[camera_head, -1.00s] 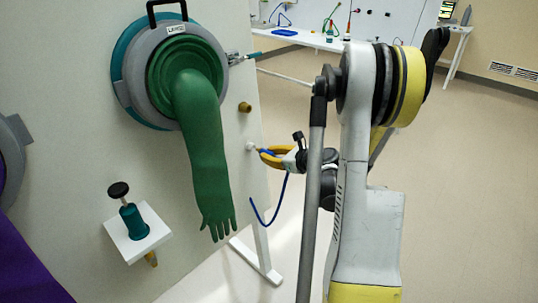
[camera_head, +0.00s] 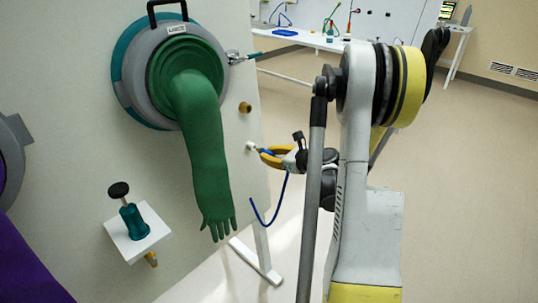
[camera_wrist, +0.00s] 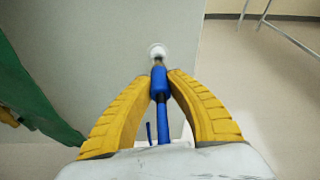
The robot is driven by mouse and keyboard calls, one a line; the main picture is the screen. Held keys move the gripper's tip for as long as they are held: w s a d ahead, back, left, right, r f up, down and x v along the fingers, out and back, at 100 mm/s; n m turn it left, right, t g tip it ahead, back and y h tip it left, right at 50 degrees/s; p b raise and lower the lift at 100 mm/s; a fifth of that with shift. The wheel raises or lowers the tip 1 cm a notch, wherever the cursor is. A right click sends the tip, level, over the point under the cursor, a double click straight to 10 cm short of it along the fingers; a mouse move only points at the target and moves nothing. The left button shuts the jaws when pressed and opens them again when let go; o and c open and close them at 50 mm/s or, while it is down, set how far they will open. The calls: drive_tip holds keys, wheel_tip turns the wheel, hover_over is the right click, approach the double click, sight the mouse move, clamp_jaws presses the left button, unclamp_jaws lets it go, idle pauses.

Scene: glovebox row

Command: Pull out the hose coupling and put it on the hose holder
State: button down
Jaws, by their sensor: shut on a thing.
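The hose coupling (camera_wrist: 159,84) is blue with a metal front end, between the yellow fingers of my gripper (camera_wrist: 160,83) in the wrist view. My gripper (camera_head: 268,157) is shut on it beside the panel's right edge in the head view. The metal end reaches to a round white port (camera_wrist: 157,51) on the panel, also seen in the head view (camera_head: 250,146). How deep it sits in the port cannot be told. A blue hose (camera_head: 271,217) hangs in a loop below my gripper. I cannot make out for certain which fitting is the hose holder.
A brass fitting (camera_head: 245,107) is above the port. A green glove (camera_head: 205,140) hangs from a round port to the left. A white shelf (camera_head: 118,244) bears a teal item with a black knob (camera_head: 118,190). The floor to the right is clear.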

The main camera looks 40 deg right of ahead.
sight(263, 151)
drive_tip(key=shift+w+a+f, duration=0.1)
drive_tip(key=shift+w+f, duration=0.05)
drive_tip(key=shift+w, duration=1.45)
drive_tip(key=c, duration=1.3)
unclamp_jaws()
drive_tip(key=shift+c, duration=0.2)
drive_tip(key=shift+s, duration=0.1)
drive_tip(key=v, duration=1.1)
drive_tip(key=shift+s, duration=0.4)
